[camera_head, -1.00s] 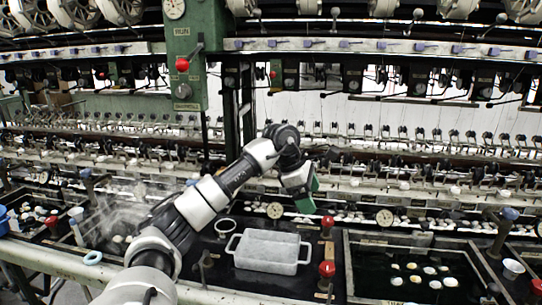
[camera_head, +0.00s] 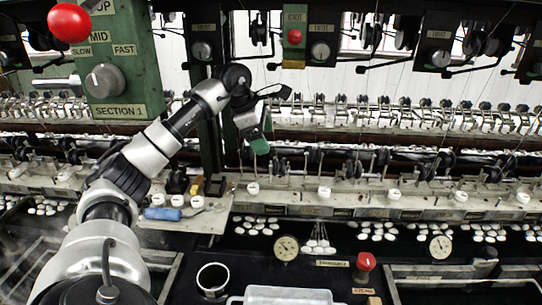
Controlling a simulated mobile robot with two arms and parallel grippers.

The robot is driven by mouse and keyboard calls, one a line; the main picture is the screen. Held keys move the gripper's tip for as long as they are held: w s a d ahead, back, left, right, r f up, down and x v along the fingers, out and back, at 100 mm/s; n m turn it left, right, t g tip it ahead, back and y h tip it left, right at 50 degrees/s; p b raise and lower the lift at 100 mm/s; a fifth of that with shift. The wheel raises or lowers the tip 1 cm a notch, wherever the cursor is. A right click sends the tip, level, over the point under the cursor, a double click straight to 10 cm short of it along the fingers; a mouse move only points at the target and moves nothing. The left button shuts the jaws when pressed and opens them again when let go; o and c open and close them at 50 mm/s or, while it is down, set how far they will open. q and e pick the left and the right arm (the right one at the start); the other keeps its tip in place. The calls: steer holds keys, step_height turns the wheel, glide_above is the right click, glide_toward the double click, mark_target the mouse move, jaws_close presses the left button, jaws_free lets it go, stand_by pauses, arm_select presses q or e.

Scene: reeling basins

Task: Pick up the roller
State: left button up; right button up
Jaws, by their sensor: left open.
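A small blue cylinder (camera_head: 162,213) lies on its side on a pale metal shelf (camera_head: 198,222) at the left; it looks like a roller, though I cannot be sure it is the one named. My left gripper (camera_head: 262,147) has green finger pads and is open. It hangs in front of the machine, up and to the right of the blue cylinder and apart from it, and nothing shows between its fingers. My right gripper is not in view.
Small white cups (camera_head: 197,202) stand on the shelf beside the cylinder. A red knob (camera_head: 69,23) and a green control box (camera_head: 122,70) are at the upper left. A white tray (camera_head: 285,297), a dark round cup (camera_head: 212,278) and a red-topped post (camera_head: 365,262) stand in front.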

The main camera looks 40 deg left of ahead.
mark_target(276, 160)
arm_select(q)
steer(key=x, duration=0.2)
steer(key=d+x, duration=0.1)
steer(key=x, duration=0.1)
steer(key=shift+s+p, duration=0.1)
steer(key=shift+p, duration=0.2)
steer(key=shift+f, duration=0.35)
steer(key=shift+w+f, duration=0.3)
steer(key=p+x, duration=0.1)
steer(key=x, duration=0.1)
steer(key=p+x, duration=0.1)
steer(key=x, duration=0.1)
steer(key=shift+a+f, duration=0.2)
steer(key=shift+w+f, duration=0.1)
steer(key=shift+f, duration=0.2)
steer(key=c, duration=1)
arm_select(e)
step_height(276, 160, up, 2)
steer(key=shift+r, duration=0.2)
